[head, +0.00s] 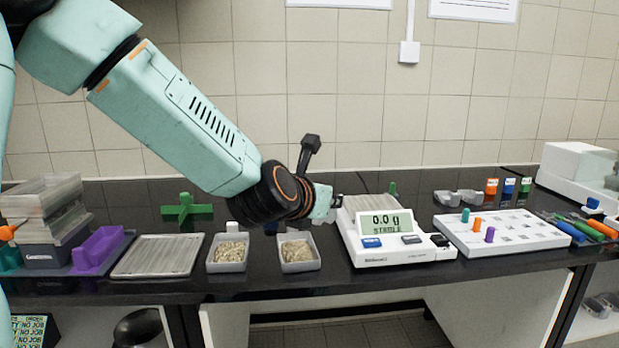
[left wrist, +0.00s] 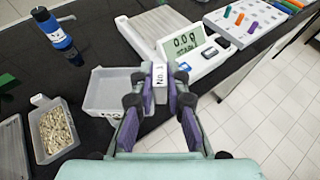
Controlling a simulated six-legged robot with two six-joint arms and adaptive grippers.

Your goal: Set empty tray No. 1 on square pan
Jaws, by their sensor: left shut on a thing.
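My left gripper (head: 328,203) comes in from the left, in front of the balance's left end in the head view. Tray No. 1 (left wrist: 111,92) is pale grey and looks empty. It extends left of the fingers, and I cannot make it out in the head view, where my arm likely hides it. The square pan (left wrist: 165,32) is pale and ribbed, on the white balance (head: 405,252), just right of the gripper; the display reads 0.0 g. My right gripper is not visible.
Two grain-filled trays (head: 229,254) (head: 298,253) stand left of the balance. A ribbed tray (head: 158,256) and purple block (head: 100,249) lie farther left. A dark bottle with blue (left wrist: 52,30) stands behind. A white board with coloured pegs (head: 505,233) is right of the balance.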

